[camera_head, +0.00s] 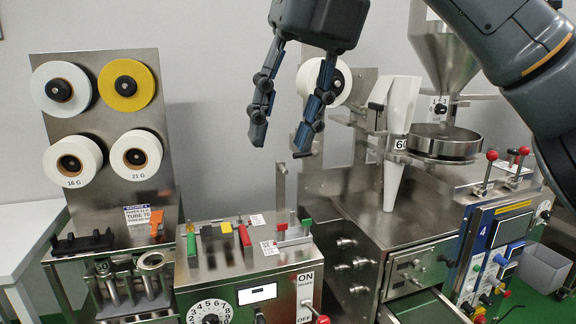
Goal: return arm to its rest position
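My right arm (520,60) comes in from the upper right. Its gripper (280,139) hangs at the top middle with its two dark fingers pointing down and spread apart. Nothing is between the fingers. It is in the air, apart from the machines, and in the picture it hides part of a white roll (338,82) on a steel plate. My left arm and gripper are not in view.
A steel panel with several rolls, one a yellow roll (127,85), stands at left. A control box (245,262) with levers is below the gripper. At right are a hopper (443,55), a white forming tube (397,140), a round steel pan (445,140) and a blue panel (490,250).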

